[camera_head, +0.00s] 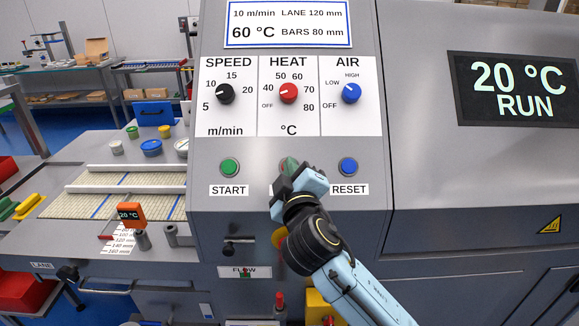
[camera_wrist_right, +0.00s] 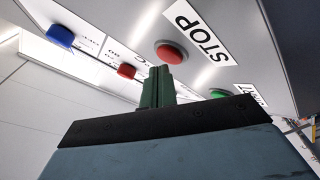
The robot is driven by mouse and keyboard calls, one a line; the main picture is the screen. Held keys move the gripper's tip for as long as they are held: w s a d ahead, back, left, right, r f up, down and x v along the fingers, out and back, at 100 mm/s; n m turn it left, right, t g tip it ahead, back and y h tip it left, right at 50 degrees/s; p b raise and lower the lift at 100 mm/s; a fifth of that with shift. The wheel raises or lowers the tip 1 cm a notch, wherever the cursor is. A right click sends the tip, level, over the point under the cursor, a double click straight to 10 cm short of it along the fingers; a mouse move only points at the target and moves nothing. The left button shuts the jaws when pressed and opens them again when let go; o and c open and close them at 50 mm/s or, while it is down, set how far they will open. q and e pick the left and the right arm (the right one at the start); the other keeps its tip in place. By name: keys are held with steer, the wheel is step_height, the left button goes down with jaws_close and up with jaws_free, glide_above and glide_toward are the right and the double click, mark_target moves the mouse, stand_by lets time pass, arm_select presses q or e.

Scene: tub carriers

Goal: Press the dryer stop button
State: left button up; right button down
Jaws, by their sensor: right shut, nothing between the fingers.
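The red stop button (camera_wrist_right: 171,53) shows in the right wrist view beside its white STOP label (camera_wrist_right: 202,30). My right gripper (camera_wrist_right: 158,78) has its dark green fingers shut together with nothing between them. Its fingertips are close to the lower left edge of the red button; I cannot tell whether they touch. In the head view my right gripper (camera_head: 290,168) is in front of the middle of the button row and hides most of the stop button and its label. My left gripper is not in view.
The green START button (camera_head: 229,167) is left of my gripper and the blue RESET button (camera_head: 348,167) is right of it. The speed knob (camera_head: 225,93), heat knob (camera_head: 288,92) and air knob (camera_head: 351,93) sit above. The display (camera_head: 515,88) reads 20 °C RUN.

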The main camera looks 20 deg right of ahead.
steer(key=shift+w+f, duration=0.1)
stand_by(0.6)
steer(key=shift+w+d+f, duration=0.1)
steer(key=shift+w+f, duration=0.1)
steer(key=shift+f, duration=0.1)
stand_by(0.4)
steer(key=shift+s+r, duration=0.3)
steer(key=shift+r, duration=0.05)
steer(key=shift+r+p, duration=0.1)
steer(key=shift+p, duration=0.2)
